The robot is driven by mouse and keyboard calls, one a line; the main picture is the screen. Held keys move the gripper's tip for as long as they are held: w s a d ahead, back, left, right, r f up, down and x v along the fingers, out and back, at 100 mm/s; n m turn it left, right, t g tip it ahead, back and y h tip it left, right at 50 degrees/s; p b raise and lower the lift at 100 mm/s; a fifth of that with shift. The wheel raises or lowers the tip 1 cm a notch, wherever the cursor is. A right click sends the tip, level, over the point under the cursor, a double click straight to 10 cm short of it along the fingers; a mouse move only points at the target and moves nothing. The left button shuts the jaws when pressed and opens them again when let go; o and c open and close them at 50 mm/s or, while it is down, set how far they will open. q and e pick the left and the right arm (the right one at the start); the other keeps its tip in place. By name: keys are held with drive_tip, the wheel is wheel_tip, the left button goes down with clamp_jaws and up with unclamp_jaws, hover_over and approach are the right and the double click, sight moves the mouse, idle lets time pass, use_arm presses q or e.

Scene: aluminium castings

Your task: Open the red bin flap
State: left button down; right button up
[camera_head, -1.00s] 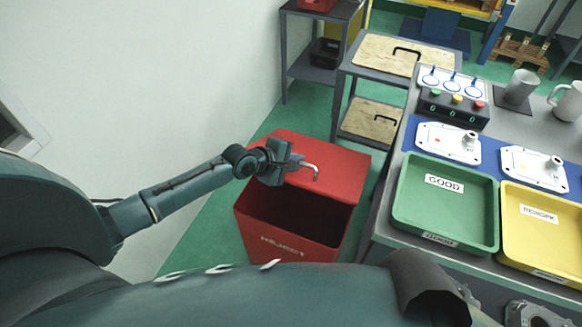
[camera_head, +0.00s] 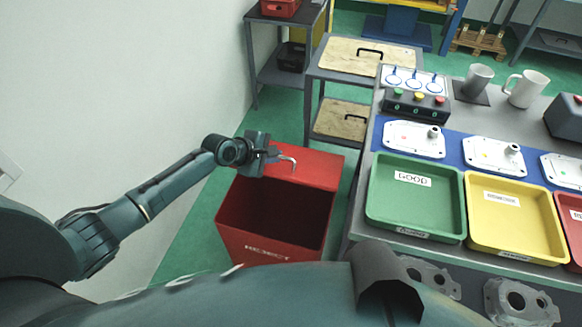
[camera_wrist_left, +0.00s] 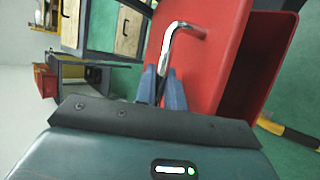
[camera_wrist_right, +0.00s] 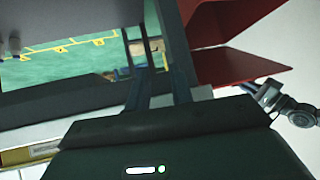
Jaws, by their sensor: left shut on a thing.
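The red bin marked REJECT (camera_head: 268,251) stands on the floor left of the bench, its dark opening facing up. Its red flap (camera_head: 318,170) is raised at the back and stands tilted, with the opening clear below. My left gripper (camera_head: 273,155) is shut on the bent metal handle (camera_head: 290,161) of the flap. In the left wrist view the handle (camera_wrist_left: 180,28) runs up from between the fingers (camera_wrist_left: 160,88) beside the red flap (camera_wrist_left: 222,45). My right gripper (camera_wrist_right: 158,88) shows in the right wrist view, fingers apart and empty, near the bin's red panels (camera_wrist_right: 240,70).
The grey bench on the right bears a green GOOD tray (camera_head: 373,205), a yellow tray (camera_head: 474,215), metal castings (camera_head: 414,138), a button box (camera_head: 418,104) and mugs (camera_head: 526,88). A wooden-topped cart (camera_head: 340,53) stands behind the bin. A white wall is at left.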

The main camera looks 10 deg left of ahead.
drive_tip(key=a+r, duration=0.1)
drive_tip(key=w+a+r+m+g, duration=0.1)
drive_tip(key=w+a+r+m, duration=0.1)
drive_tip(key=r, duration=0.1)
drive_tip(key=shift+w+a+r+g+y, duration=0.1)
drive_tip(key=shift+w+a+g+y, duration=0.15)
drive_tip(key=shift+g+y, duration=0.05)
clamp_jaws()
drive_tip(key=w+a+r+n+h, duration=0.1)
drive_tip(key=w+a+n, duration=0.3)
drive_tip(key=n, duration=0.8)
drive_tip(key=w+a+r+n+g+h, duration=0.1)
drive_tip(key=w+a+r+n, duration=0.1)
drive_tip(key=a+n, duration=0.7)
drive_tip(key=w+a+r+n+h, duration=0.1)
drive_tip(key=w+a+n+h, duration=0.15)
drive_tip(key=n, duration=1.15)
drive_tip(key=w+f, duration=0.5)
drive_tip(key=w, duration=0.3)
drive_tip(key=shift+a+y, duration=0.2)
drive_tip(key=shift+y, duration=0.25)
